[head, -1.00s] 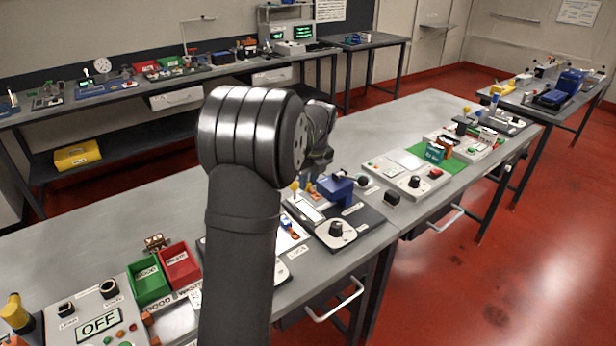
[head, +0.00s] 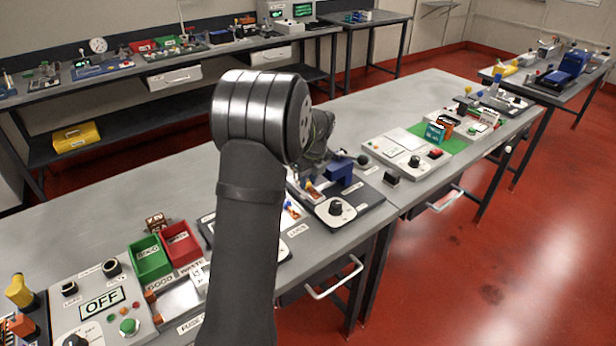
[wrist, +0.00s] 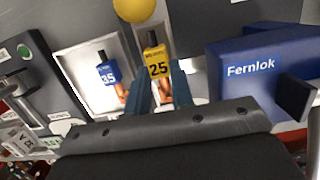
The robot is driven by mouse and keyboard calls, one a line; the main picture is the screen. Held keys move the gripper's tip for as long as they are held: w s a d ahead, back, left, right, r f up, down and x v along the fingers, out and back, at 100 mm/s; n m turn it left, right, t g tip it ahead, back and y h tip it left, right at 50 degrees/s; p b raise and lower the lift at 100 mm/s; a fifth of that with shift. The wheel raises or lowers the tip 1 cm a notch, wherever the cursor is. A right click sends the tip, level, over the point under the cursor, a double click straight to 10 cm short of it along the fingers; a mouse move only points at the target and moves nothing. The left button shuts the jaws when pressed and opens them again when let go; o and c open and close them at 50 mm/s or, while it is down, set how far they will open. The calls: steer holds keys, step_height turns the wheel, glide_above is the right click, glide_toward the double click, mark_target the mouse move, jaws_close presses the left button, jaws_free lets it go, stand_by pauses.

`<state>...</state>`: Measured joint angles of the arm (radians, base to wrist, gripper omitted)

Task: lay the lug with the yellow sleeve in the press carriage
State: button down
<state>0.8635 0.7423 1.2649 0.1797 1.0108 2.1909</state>
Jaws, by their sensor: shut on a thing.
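My gripper (wrist: 162,92) is shut on the lug with the yellow sleeve (wrist: 157,67), marked 25, in the wrist view. The lug's dark end points away from me and its copper end sits between the fingers. It is over a pale, narrow bed, the likely press carriage (wrist: 149,36), left of the blue press (wrist: 265,62) marked Fernlok; I cannot tell whether it touches. The press also shows in the head view (head: 341,172), where my arm hides most of the gripper.
A lug with a blue sleeve (wrist: 108,73), marked 35, lies in a white tray (wrist: 74,62) to the left. A yellow ball (wrist: 132,10) stands just beyond the yellow lug. A black knob (head: 336,208) is in front of the press.

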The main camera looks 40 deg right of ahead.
steer(key=shift+f, duration=0.2)
stand_by(0.6)
steer(key=c, duration=1.2)
jaws_free()
steer(key=shift+o, duration=0.2)
steer(key=s+r, duration=0.3)
steer(key=r, duration=1.4)
steer(key=shift+s, duration=0.2)
steer(key=w+f, duration=0.1)
steer(key=f, duration=0.4)
steer(key=w+f, duration=0.1)
steer(key=f, duration=0.5)
steer(key=w+f, duration=0.1)
steer(key=f, duration=0.5)
steer(key=shift+w, duration=0.2)
steer(key=shift+r, duration=0.1)
